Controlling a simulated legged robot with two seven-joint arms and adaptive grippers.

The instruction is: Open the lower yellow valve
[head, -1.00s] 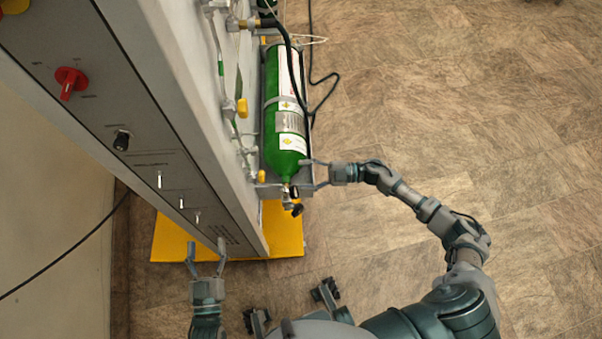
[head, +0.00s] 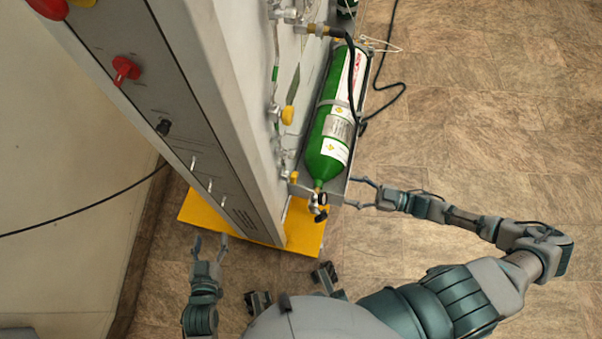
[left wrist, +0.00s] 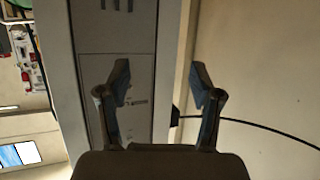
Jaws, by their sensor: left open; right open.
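Two yellow valves show on the side of the grey cabinet (head: 245,100) in the head view. The upper yellow valve (head: 288,115) is beside the green cylinder's middle. The lower yellow valve (head: 294,176) is small and sits left of the cylinder's neck. My right gripper (head: 352,193) is open, to the right of the cylinder's neck and apart from the lower valve, with the cylinder's end between them. My left gripper (head: 210,240) is open and empty by the cabinet's front panel. In the left wrist view its fingers (left wrist: 158,78) are spread before the panel.
The green cylinder (head: 327,140) stands in a grey bracket, with a black hose beside it. A red knob (head: 125,70) and several switches are on the front panel. A yellow base (head: 306,228) lies under the cabinet. The floor to the right is clear.

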